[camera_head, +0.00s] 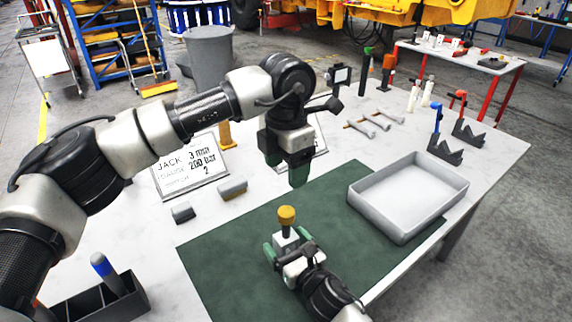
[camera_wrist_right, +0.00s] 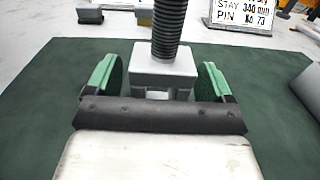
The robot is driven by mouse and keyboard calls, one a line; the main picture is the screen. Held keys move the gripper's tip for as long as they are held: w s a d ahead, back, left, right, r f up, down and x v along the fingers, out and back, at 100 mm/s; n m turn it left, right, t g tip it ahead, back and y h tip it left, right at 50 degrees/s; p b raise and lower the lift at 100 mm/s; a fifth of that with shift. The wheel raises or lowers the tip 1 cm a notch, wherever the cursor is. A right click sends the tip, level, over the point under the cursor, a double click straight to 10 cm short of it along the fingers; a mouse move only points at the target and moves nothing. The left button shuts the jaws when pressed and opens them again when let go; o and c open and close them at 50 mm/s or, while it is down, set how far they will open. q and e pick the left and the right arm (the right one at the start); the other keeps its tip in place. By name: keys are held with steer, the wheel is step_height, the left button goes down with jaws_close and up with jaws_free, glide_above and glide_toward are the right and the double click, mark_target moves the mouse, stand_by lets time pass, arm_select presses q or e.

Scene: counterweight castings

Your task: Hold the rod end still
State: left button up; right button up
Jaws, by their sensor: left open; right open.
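The rod end is a light grey block (camera_head: 286,243) standing on the green mat, with a dark threaded rod rising from it and a yellow-orange cap (camera_head: 286,216) on top. In the right wrist view the block (camera_wrist_right: 164,72) and the ribbed black rod (camera_wrist_right: 168,28) stand upright; the rod's top is out of frame. My right gripper (camera_head: 287,246) is open, its green fingers on either side of the block; it also shows in the right wrist view (camera_wrist_right: 163,82). My left gripper (camera_head: 299,174) is open above the mat, behind the cap, pointing down.
A grey tray (camera_head: 422,220) stands at the mat's right. Two small grey blocks (camera_head: 183,213) (camera_head: 233,189) lie left, by a lettered sign (camera_head: 190,165). A black divided box (camera_head: 125,298) is front left. Several tools and stands line the back. The mat (camera_head: 215,265) is otherwise clear.

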steer(key=b+v, duration=0.1)
steer(key=v, duration=0.8)
steer(key=shift+s+d+f, duration=0.1)
steer(key=shift+s+d, duration=0.05)
steer(key=shift+s, duration=0.1)
steer(key=shift+s+d, duration=0.25)
steer(key=shift+s, duration=0.25)
